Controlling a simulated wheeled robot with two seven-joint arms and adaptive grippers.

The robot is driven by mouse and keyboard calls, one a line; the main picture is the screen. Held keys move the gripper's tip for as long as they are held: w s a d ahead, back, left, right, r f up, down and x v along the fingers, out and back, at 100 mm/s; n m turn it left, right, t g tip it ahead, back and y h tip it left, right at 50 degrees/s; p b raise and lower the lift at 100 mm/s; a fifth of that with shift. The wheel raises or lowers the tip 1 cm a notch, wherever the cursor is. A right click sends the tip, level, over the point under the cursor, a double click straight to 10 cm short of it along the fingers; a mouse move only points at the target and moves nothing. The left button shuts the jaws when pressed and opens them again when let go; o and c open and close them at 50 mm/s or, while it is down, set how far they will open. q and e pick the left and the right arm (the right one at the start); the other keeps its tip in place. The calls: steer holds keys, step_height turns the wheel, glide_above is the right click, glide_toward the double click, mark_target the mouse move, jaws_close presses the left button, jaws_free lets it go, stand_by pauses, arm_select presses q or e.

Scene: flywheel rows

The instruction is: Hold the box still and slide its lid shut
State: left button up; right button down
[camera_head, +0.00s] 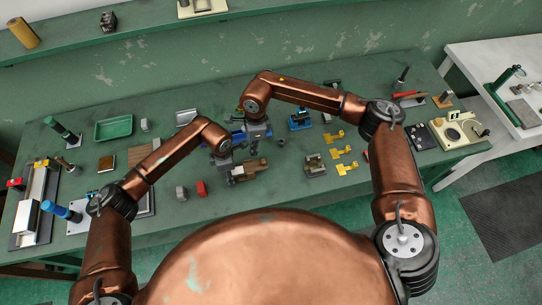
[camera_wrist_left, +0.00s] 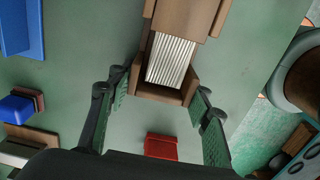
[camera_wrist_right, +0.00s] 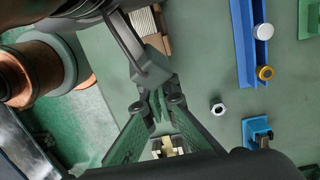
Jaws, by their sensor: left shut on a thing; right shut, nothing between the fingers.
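The brown box (camera_wrist_left: 160,92) shows in the left wrist view with its near end open, and a pale ribbed inside is visible. The brown lid (camera_wrist_left: 188,16) covers the part farther up. In the head view the box (camera_head: 250,169) lies near the middle of the bench. My left gripper (camera_wrist_left: 160,84) is shut on the near end of the box, one finger on each side. My right gripper (camera_wrist_right: 158,98) is shut and empty, with its fingertips together. In the right wrist view part of the ribbed inside (camera_wrist_right: 146,22) shows at the top, partly hidden by grey gripper parts.
A red block (camera_wrist_left: 160,146) lies close to the box end. A blue channel (camera_wrist_right: 246,45), a hex nut (camera_wrist_right: 217,109) and a blue fixture (camera_wrist_right: 257,132) lie to the right in the right wrist view. Yellow parts (camera_head: 343,153) lie right of the box.

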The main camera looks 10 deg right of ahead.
arm_select(q)
steer(key=shift+s+r, duration=0.1)
arm_select(e)
steer(key=s+d+y, duration=0.2)
steer(key=d+y, duration=0.6)
steer(key=d, duration=0.9)
steer(key=shift+s+d+t, duration=0.25)
steer(key=shift+s+t, duration=0.05)
steer(key=shift+t, duration=0.1)
steer(key=shift+a, duration=0.1)
